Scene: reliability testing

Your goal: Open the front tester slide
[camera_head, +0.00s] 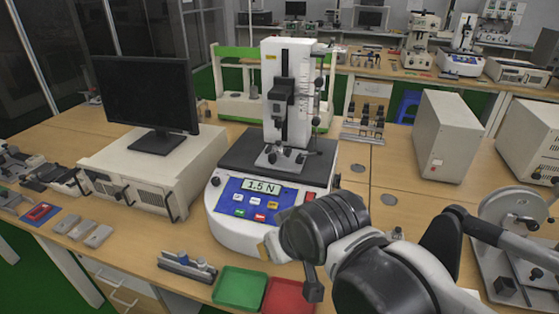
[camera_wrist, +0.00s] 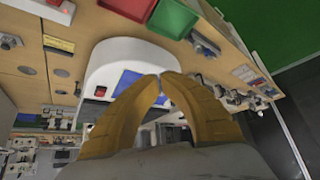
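The front tester (camera_head: 240,225) is a white machine with a blue button panel and a display reading 1.5 N. Its upright white column (camera_head: 296,55) carries a dark slide block (camera_head: 282,97) above a metal fixture (camera_head: 280,158) on the dark platform. My gripper (camera_head: 266,249) is low at the tester's front right, partly hidden behind my arm in the head view. In the wrist view, the yellow fingers of my gripper (camera_wrist: 160,77) bow inward with their tips together and nothing visibly held. The tester's white base (camera_wrist: 122,52) lies beyond them. Contact with the tester cannot be told.
A green tray (camera_head: 240,288) and a red tray (camera_head: 288,296) lie before the tester. A monitor (camera_head: 150,95) on a beige unit (camera_head: 140,168) stands left. A beige box (camera_head: 446,138) stands right. A wheeled metal device (camera_head: 505,225) is at the far right.

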